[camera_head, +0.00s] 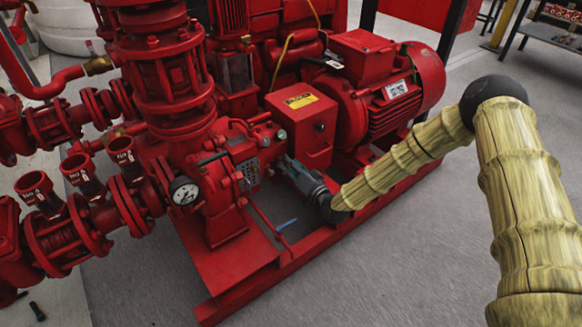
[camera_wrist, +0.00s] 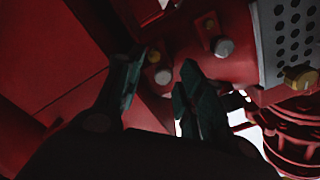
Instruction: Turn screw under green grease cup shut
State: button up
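My gripper (camera_head: 284,164) reaches in from the right, low against the red pump housing (camera_head: 215,165), beside the red box with a yellow label. In the wrist view its two dark fingers (camera_wrist: 164,62) are apart. A small grey round screw head (camera_wrist: 162,76) shows in the gap between them, with a small brass-coloured piece (camera_wrist: 153,56) just above it. I cannot see whether a finger touches either. I cannot make out a green grease cup in either view, and I cannot tell whether this screw is the one under it.
The red box (camera_head: 303,130) and the red motor (camera_head: 385,95) stand close to my arm. In the wrist view a grey bolt (camera_wrist: 224,47), a perforated plate (camera_wrist: 292,35) and a brass knob (camera_wrist: 300,77) are on the right.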

jog(key=shift+s, duration=0.15)
jog(key=v, duration=1.1)
jog(key=shift+s+d, duration=0.2)
jog(key=shift+s, duration=0.05)
